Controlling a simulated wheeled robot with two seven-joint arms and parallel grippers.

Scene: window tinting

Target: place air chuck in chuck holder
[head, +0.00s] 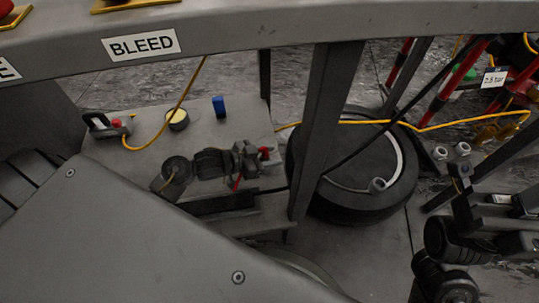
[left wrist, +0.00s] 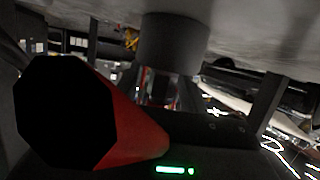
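My left gripper (head: 250,160) is over the right part of a low grey shelf (head: 150,158). Red parts, which look like the air chuck (head: 237,183), show on both sides of its fingers, and the gripper appears shut on it. In the left wrist view a red body with a black eight-sided end, probably the air chuck (left wrist: 145,140), fills the near left. A dark hose runs right from the gripper. A dark trough at the shelf's front edge may be the chuck holder (head: 220,205); I cannot tell. My right arm is at lower right, its fingers unclear.
A beam labelled BLEED (head: 140,46) crosses above the shelf. A blue cylinder (head: 219,106), a round pot with a cream top (head: 178,120) and a small device with a red part (head: 108,125) stand on it. A post (head: 325,125) and a tyre (head: 355,205) are right.

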